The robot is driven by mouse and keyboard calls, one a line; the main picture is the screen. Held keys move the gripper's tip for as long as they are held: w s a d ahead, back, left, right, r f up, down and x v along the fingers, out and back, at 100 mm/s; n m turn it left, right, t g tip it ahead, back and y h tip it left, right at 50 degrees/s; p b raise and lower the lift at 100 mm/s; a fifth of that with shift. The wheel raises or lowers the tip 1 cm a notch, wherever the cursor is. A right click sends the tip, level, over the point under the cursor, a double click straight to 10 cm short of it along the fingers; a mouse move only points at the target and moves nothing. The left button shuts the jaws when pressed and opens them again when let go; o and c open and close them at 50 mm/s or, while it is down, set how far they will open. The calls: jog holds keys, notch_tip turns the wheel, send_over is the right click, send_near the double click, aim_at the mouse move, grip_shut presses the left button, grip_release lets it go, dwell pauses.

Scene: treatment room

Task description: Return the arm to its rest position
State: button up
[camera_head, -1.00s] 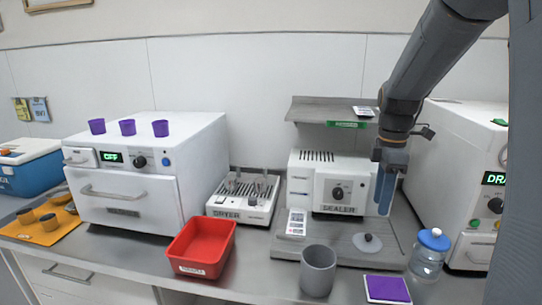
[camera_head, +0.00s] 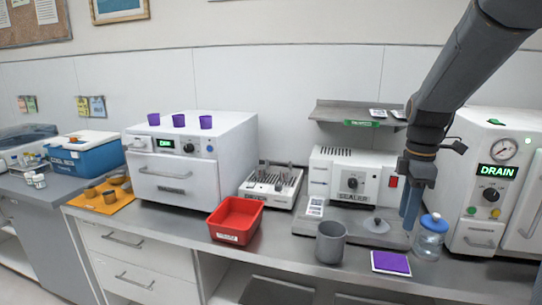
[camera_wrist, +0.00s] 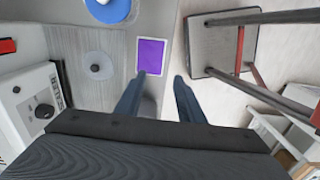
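My gripper (camera_head: 411,205) hangs at the end of my arm, pointing down in front of the sealer's right side and just left of the blue-lidded jar. In the wrist view my gripper (camera_wrist: 158,88) has its two blue-grey fingers spread apart, with nothing held between them. The fingertips show near the purple card in that view, but their height above the counter is hard to tell. My arm comes down from the upper right of the head view.
The sealer (camera_head: 345,172), grey cup (camera_head: 330,243), jar (camera_head: 430,240) and purple card (camera_head: 391,264) are close by. A red bin (camera_head: 236,220) stands farther left. A chair (camera_wrist: 222,45) shows in the wrist view.

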jog(key=s+a+f+m+t, duration=0.1)
jog(key=s+a+f+m, duration=0.9)
jog(key=s+a+m, duration=0.4)
jog(key=shift+s+a, duration=0.2)
jog(key=shift+s, duration=0.2)
dwell(0.5)
